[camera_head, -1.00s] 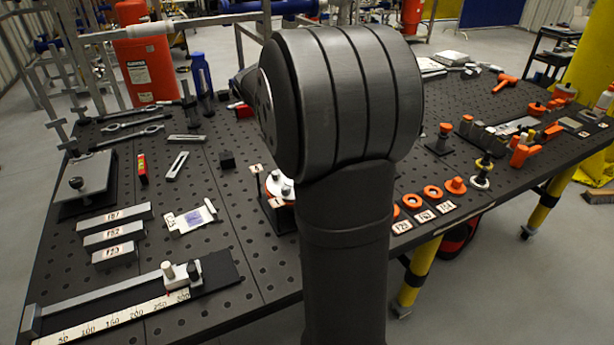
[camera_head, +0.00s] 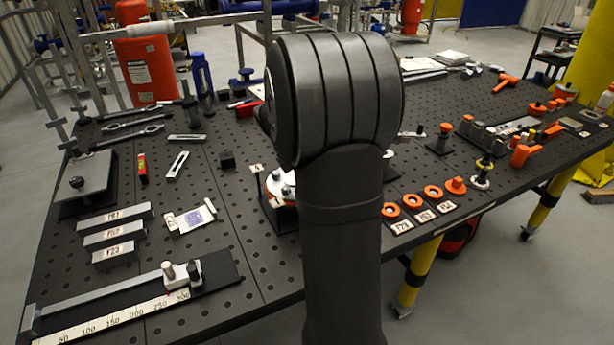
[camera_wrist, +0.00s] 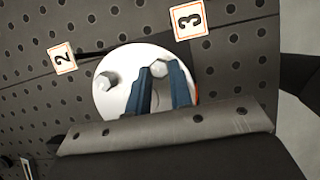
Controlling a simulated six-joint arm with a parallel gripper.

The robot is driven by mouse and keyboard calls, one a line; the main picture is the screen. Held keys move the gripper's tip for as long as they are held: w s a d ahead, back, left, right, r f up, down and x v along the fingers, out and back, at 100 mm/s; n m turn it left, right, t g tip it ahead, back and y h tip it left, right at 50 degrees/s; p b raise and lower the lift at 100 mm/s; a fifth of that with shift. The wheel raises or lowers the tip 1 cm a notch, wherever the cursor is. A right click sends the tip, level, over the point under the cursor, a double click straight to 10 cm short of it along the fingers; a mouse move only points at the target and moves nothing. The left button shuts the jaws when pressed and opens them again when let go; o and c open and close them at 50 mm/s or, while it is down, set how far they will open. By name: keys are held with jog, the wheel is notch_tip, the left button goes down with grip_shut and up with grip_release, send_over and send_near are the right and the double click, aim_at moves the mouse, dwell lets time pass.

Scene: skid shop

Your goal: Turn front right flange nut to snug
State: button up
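A round white flange (camera_wrist: 118,80) fills the middle of the wrist view. One hex nut (camera_wrist: 105,80) sits on its left side, and another hex nut (camera_wrist: 158,68) shows between the tips of my gripper's two blue fingers. My gripper (camera_wrist: 159,70) has a finger on either side of this second nut. I cannot tell whether the fingers touch it. Number tags 2 (camera_wrist: 62,57) and 3 (camera_wrist: 189,19) lie beside the flange. In the head view, my arm hides the gripper and much of the flange (camera_head: 276,188).
The black perforated bench (camera_head: 225,262) carries many items. Grey labelled bars (camera_head: 113,232) and a ruler fixture (camera_head: 110,312) are on the left. Orange rings (camera_head: 412,201) lie to the right of my arm, near the front edge. A small black block (camera_head: 227,160) stands behind the flange.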

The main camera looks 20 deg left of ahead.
grip_shut()
jog(key=shift+m, duration=0.3)
jog(key=m, duration=0.1)
jog(key=m+g, duration=0.1)
jog(key=shift+w+a+m+h, duration=0.15)
jog(key=shift+w+m+h, duration=0.05)
jog(key=shift+m+h, duration=0.2)
jog(key=m, duration=0.1)
jog(key=m+g, duration=0.1)
jog(key=m, duration=0.1)
jog(key=m+g, duration=0.1)
jog(key=m, duration=0.1)
jog(key=shift+w+h, duration=0.25)
jog(key=shift+h, duration=0.05)
jog(key=m+g, duration=0.1)
jog(key=m, duration=0.3)
jog(key=shift+w+m+g, duration=0.2)
jog(key=shift+m+g, duration=0.2)
jog(key=shift+w+r+m+g+y, duration=0.1)
jog(key=shift+m+g+y, duration=0.25)
jog(key=shift+m, duration=0.75)
jog(key=shift+w+m+g+y, duration=0.1)
jog(key=shift+m+g+y, duration=0.25)
jog(key=shift+m, duration=0.75)
